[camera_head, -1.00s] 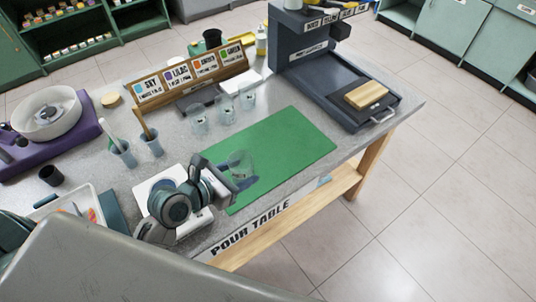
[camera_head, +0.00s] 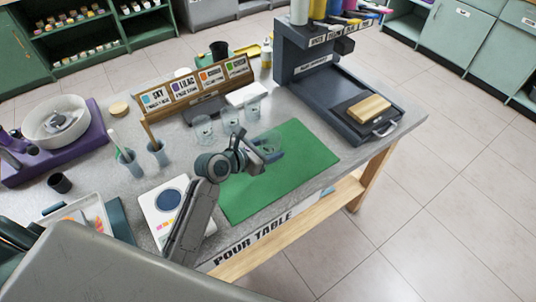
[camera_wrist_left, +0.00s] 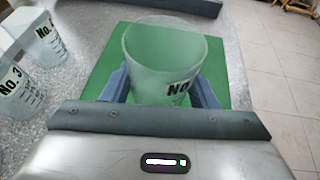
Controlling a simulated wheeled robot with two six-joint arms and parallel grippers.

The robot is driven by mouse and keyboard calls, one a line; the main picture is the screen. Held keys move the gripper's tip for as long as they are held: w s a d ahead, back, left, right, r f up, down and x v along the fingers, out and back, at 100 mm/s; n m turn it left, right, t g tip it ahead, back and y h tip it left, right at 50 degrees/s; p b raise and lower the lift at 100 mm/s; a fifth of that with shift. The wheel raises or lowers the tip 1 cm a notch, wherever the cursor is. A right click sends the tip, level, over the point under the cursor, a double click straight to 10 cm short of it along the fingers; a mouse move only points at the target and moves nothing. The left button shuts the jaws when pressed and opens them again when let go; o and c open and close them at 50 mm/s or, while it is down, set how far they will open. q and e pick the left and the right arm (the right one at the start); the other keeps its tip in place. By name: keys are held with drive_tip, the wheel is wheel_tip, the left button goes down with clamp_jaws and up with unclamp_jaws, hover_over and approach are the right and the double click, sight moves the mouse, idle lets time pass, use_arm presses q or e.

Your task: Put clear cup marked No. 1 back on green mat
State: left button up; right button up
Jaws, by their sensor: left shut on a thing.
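My left gripper (camera_head: 264,157) is shut on a clear cup (camera_head: 269,143) over the far left part of the green mat (camera_head: 290,175). In the left wrist view the cup (camera_wrist_left: 165,65) is between the two blue fingers, its rim open toward the camera. Its label reads "No."; I cannot make out the number. The green mat (camera_wrist_left: 103,70) shows behind and around it. I cannot tell whether the cup's base touches the mat. My right gripper is not in view.
Several other clear cups (camera_head: 203,128) stand left of the mat; one cup (camera_wrist_left: 15,90) is marked No. 3. A colour-label rack (camera_head: 198,85) stands behind them. A dark press-like stand (camera_head: 310,75) is at the back right. The mat's near right part is clear.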

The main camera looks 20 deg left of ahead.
use_arm(q)
drive_tip(key=shift+f, duration=1.7)
drive_tip(key=shift+f, duration=0.1)
drive_tip(key=o, duration=1)
drive_tip(key=shift+s, duration=0.1)
drive_tip(key=v, duration=1.2)
